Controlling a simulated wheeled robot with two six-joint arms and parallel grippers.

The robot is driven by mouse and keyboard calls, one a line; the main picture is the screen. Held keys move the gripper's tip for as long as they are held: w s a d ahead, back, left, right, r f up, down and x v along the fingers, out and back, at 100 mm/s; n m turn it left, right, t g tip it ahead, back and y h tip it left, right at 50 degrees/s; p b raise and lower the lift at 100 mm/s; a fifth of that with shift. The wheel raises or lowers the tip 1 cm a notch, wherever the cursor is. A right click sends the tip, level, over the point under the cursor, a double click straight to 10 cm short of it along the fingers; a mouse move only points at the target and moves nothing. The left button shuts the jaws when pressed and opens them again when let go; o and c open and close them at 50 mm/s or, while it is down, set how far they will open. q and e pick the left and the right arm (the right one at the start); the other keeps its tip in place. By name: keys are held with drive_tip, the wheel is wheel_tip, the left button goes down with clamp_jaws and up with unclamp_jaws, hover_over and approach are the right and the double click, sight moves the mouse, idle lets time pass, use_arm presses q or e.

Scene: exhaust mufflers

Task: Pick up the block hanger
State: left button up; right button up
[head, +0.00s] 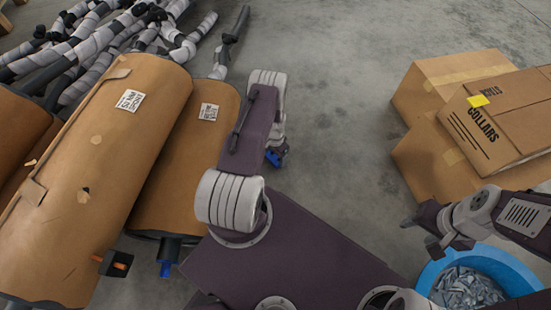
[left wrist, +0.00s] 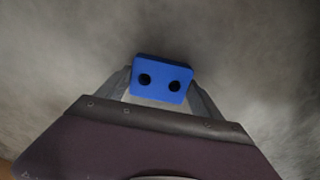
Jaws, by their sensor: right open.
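A blue block hanger with two dark holes (left wrist: 161,78) sits between the two fingers of my left gripper (left wrist: 160,92) in the left wrist view. The fingers touch its left and right sides, so the gripper is shut on it. In the head view the blue block hanger (head: 274,157) shows partly, below the end of my left arm and over the grey floor. My right gripper (head: 422,232) is open and empty at the right, above and left of a blue bin.
Brown-wrapped mufflers (head: 95,175) fill the left, with a black hanger (head: 117,263) at one end. Wrapped pipes (head: 95,45) lie behind. Cardboard boxes (head: 440,85) stand right. The blue bin (head: 432,272) holds small metal pieces. The middle floor is clear.

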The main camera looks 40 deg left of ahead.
use_arm(q)
drive_tip(key=c, duration=0.4)
drive_tip(key=shift+r, duration=0.25)
drive_tip(key=r+p, duration=0.2)
drive_tip(key=d+r+p, duration=0.1)
drive_tip(key=r+p, duration=0.2)
drive_tip(key=shift+w+d, duration=0.1)
drive_tip(key=shift+w, duration=0.05)
drive_tip(key=w+d+r+p, duration=0.2)
drive_tip(key=d+r+p, duration=0.3)
drive_tip(key=d, duration=0.5)
drive_tip(key=shift+w+r, duration=0.15)
drive_tip(key=shift+r, duration=0.1)
